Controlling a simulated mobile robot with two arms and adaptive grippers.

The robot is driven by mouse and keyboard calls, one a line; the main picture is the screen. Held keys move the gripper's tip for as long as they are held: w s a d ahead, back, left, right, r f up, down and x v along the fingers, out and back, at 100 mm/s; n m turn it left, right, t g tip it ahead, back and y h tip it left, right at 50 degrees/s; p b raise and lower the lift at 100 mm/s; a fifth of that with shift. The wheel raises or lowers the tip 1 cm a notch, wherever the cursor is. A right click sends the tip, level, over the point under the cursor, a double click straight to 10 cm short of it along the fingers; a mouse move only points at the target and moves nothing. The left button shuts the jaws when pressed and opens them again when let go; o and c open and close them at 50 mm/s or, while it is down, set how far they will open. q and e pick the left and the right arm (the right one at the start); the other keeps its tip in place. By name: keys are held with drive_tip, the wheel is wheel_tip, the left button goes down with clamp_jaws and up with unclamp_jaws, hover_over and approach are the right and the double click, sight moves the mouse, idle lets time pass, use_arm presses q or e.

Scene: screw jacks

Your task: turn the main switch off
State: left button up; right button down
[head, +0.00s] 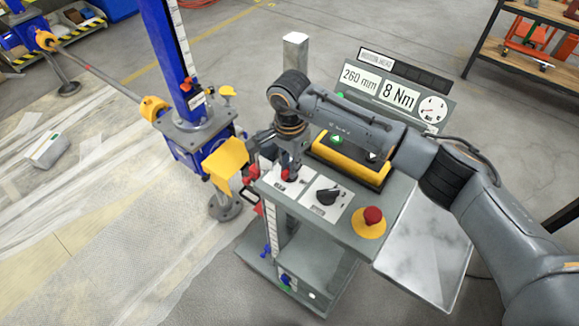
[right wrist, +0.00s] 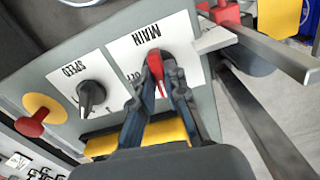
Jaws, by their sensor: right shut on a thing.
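The red main switch knob (right wrist: 155,66) stands on a white plate marked MAIN (right wrist: 140,38) in the right wrist view. Part of an OFF marking shows beside the knob. In the head view the same switch is mostly hidden under my right gripper (head: 289,170), on the left part of the control panel (head: 345,238). In the right wrist view my right gripper (right wrist: 165,88) has one finger on each side of the red knob and is shut on it. My left gripper is in neither view.
A black SPEED knob (head: 327,196) and a red stop button on a yellow base (head: 372,216) sit right of the switch. A yellow button box (head: 350,165) and display (head: 390,92) stand behind. A blue screw jack (head: 192,150) stands close on the left.

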drive_tip(key=m+b, duration=1)
drive_tip(key=b, duration=0.1)
drive_tip(key=shift+f+m+b, duration=0.15)
drive_tip(key=shift+m+b, duration=0.15)
drive_tip(key=shift+b, duration=0.1)
drive_tip(key=m+b, duration=0.2)
drive_tip(key=m, duration=0.1)
drive_tip(key=shift+b, duration=0.35)
drive_tip(key=shift+r+m+b, duration=0.2)
drive_tip(key=shift+m+b, duration=0.7)
drive_tip(key=shift+m, duration=0.7)
drive_tip(key=c, duration=1.4)
unclamp_jaws()
drive_tip(key=shift+o, duration=0.2)
wheel_tip(320, 180, up, 12)
